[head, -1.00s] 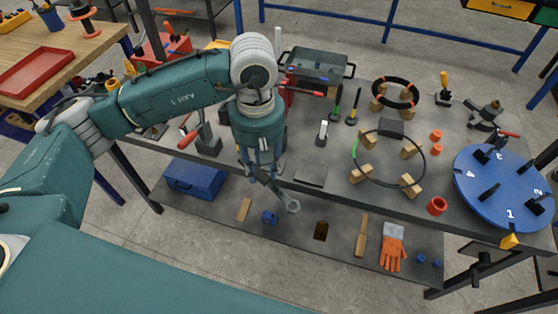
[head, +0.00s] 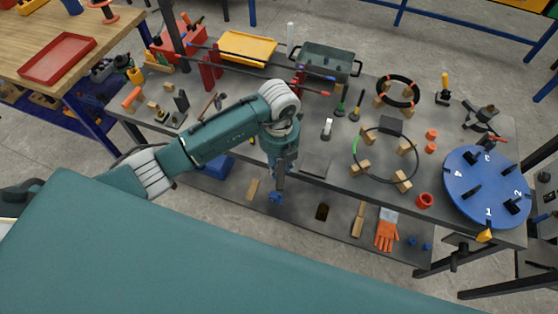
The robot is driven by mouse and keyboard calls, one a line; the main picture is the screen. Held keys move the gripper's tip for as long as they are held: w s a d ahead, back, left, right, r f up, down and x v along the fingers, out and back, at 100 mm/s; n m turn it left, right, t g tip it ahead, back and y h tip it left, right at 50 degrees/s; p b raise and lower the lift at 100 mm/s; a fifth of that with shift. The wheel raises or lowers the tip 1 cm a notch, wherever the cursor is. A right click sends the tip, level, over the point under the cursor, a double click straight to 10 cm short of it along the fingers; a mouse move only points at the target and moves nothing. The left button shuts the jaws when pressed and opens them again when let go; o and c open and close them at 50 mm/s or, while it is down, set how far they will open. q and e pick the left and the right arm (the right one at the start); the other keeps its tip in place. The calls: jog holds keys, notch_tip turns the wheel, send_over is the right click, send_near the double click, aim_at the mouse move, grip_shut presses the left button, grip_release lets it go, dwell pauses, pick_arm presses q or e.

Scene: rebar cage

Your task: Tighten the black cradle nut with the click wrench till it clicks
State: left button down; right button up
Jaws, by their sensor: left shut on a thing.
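My left gripper (head: 281,172) points down at the front edge of the grey workbench (head: 318,166). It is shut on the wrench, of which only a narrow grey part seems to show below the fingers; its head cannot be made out. I cannot pick out the black cradle nut for certain. A blue round plate (head: 462,205) with numbers and several black holders stands at the bench's right end. My right gripper is not in view.
A grey bin (head: 327,60) and a yellow tray (head: 247,47) stand behind. Red posts (head: 208,78) carry long bars. Orange gloves (head: 386,234) lie on the lower shelf.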

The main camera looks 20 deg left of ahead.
aim_at(279, 169)
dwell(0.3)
pick_arm(q)
jog(key=shift+f, duration=0.15)
notch_tip(279, 169, down, 6)
jog(key=b, duration=0.5)
jog(key=shift+r, duration=0.3)
jog(key=shift+f+b, duration=0.55)
jog(key=shift+f, duration=0.15)
jog(key=shift+s+r, duration=0.1)
jog(key=shift+r, duration=0.05)
jog(key=shift+r+p, duration=1.5)
jog(key=shift+r, duration=0.3)
